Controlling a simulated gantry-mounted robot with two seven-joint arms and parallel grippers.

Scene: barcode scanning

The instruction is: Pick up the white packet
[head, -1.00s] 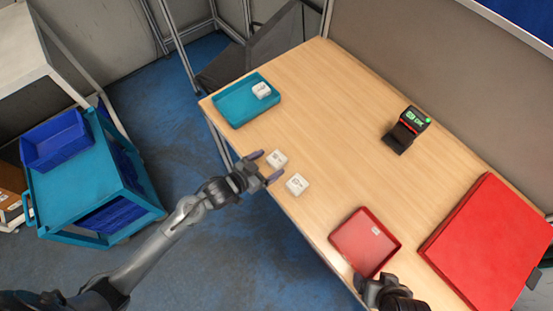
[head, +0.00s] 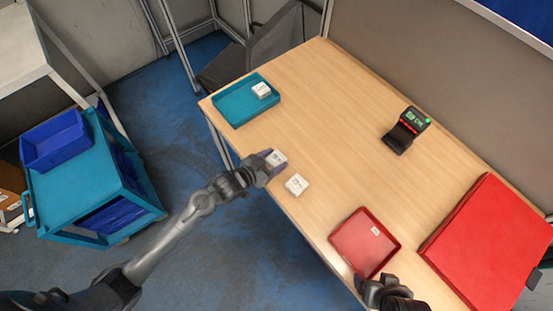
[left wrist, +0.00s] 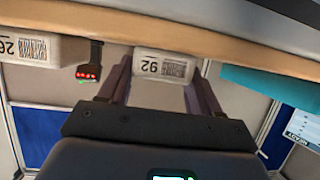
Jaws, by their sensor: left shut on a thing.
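A white packet (head: 277,158) sits near the table's left edge, between the fingers of my left gripper (head: 273,159), which is shut on it. In the left wrist view the packet (left wrist: 163,65) shows a barcode and the number 92 upside down, with a finger on each side. A second white packet (head: 297,184) lies just to the right and nearer, apart from the gripper; it also shows in the left wrist view (left wrist: 32,50). A third white packet (head: 262,90) is in the teal tray. My right gripper (head: 372,287) is at the table's front edge by the red tray; its fingers are unclear.
The teal tray (head: 233,108) is at the far left of the table. A red tray (head: 352,252) with a small white label is at the front. A scanner (head: 402,135) with a green light stands at the back. A large red box (head: 490,245) is at right. The table's middle is clear.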

